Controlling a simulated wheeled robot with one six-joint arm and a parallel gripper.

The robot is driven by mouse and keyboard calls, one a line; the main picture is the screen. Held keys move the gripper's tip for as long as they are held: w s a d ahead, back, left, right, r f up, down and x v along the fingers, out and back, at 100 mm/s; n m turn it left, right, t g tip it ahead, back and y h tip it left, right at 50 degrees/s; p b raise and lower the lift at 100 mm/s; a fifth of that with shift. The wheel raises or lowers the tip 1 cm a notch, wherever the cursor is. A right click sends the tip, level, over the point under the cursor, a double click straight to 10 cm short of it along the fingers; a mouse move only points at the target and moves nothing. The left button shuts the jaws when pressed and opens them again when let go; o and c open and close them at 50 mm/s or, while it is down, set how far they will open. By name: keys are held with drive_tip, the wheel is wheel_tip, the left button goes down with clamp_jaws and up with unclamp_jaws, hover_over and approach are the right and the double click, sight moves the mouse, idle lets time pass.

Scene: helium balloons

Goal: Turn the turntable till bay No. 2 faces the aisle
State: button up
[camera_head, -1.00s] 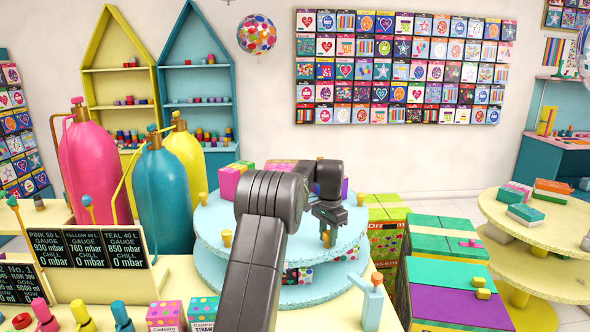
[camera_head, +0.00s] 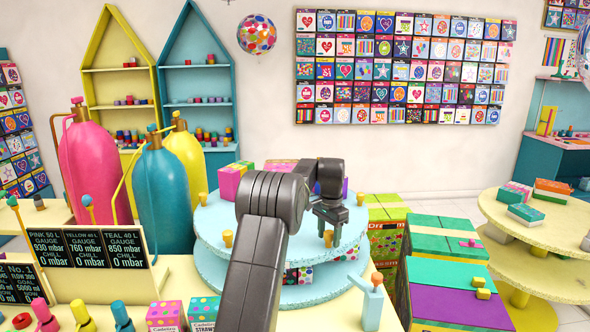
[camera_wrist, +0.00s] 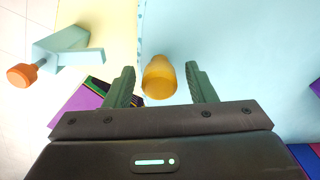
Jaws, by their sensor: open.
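The turntable (camera_head: 215,268) is a light blue two-tier round stand in the middle of the head view, partly hidden by my arm. Yellow-orange pegs stand along its rim, one at the front left (camera_head: 227,238). Another peg (camera_wrist: 159,78) stands between the fingers of my gripper (camera_wrist: 161,84) in the wrist view, with gaps on both sides. My gripper also shows over the turntable's right side in the head view (camera_head: 329,232). It is open. Boxes, one pink and orange (camera_head: 231,182), sit on the top tier. No bay number is readable.
Pink (camera_head: 92,160), teal (camera_head: 162,195) and yellow gas cylinders stand left of the turntable. A light blue stand with an orange knob (camera_head: 372,303) is on the counter close to its front right. Large crates (camera_head: 447,290) stand at the right, before a round yellow table (camera_head: 530,240).

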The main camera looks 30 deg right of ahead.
wheel_tip(320, 180, up, 14)
drive_tip(key=shift+f, duration=0.25)
idle(1.2)
idle(0.4)
drive_tip(key=shift+f, duration=3.95)
drive_tip(key=shift+r, duration=0.1)
wheel_tip(320, 180, up, 8)
approach(308, 252)
drive_tip(key=d+f, duration=0.3)
drive_tip(key=d, duration=0.1)
drive_tip(key=d+f, duration=0.2)
drive_tip(key=d, duration=0.1)
drive_tip(key=shift+s+f, duration=0.3)
drive_tip(key=shift+f, duration=0.05)
drive_tip(key=a, duration=0.2)
drive_tip(key=a+m, duration=0.1)
drive_tip(key=a, duration=0.1)
drive_tip(key=a+m, duration=0.1)
drive_tip(key=a, duration=0.2)
drive_tip(key=shift+w+f, duration=0.1)
drive_tip(key=shift+w, duration=0.2)
wheel_tip(308, 252, up, 8)
drive_tip(key=shift+m, duration=0.3)
